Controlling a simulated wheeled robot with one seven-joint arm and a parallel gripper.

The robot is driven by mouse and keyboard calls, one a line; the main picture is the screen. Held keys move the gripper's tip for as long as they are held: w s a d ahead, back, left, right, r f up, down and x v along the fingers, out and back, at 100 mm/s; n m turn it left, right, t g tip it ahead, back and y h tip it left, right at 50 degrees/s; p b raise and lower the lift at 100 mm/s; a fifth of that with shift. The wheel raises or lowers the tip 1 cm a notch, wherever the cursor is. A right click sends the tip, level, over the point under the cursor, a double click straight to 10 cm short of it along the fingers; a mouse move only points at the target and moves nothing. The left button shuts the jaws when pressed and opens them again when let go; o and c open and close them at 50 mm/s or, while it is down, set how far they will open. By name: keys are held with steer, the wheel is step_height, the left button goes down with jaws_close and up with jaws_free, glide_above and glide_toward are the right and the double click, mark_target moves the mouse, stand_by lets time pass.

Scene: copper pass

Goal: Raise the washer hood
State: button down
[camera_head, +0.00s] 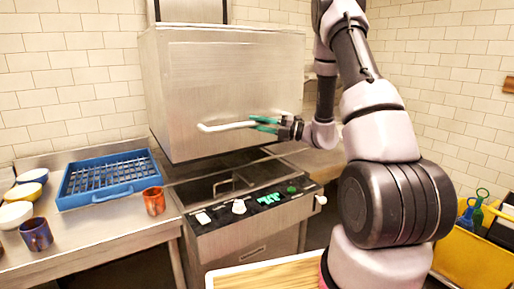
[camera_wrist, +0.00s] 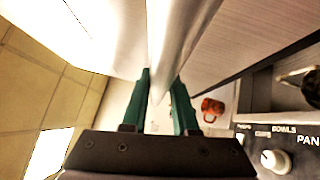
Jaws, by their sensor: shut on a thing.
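The washer hood (camera_head: 225,90) is a large steel box above the washer base (camera_head: 245,215). Its lower edge stands above the base, with a dark gap between, so it is partly raised. A pale bar handle (camera_head: 228,126) runs across the hood's front. My gripper (camera_head: 266,124), with green fingers, is at the handle's right end. In the wrist view my gripper (camera_wrist: 160,105) has one finger on each side of the handle (camera_wrist: 172,45) and is shut on it.
A blue rack (camera_head: 108,178) and an orange mug (camera_head: 154,201) stand on the left counter, beside several bowls and a purple mug (camera_head: 36,234). The control panel (camera_head: 255,205) has knobs and a green display. A wooden surface (camera_head: 270,275) is in front. A yellow bin (camera_head: 460,250) holds bottles at right.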

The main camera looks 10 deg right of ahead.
step_height(320, 180, up, 24)
steer(key=shift+r, duration=0.1)
steer(key=c, duration=0.7)
jaws_free()
steer(key=v, duration=1)
steer(key=shift+s+d, duration=0.2)
steer(key=shift+d, duration=0.15)
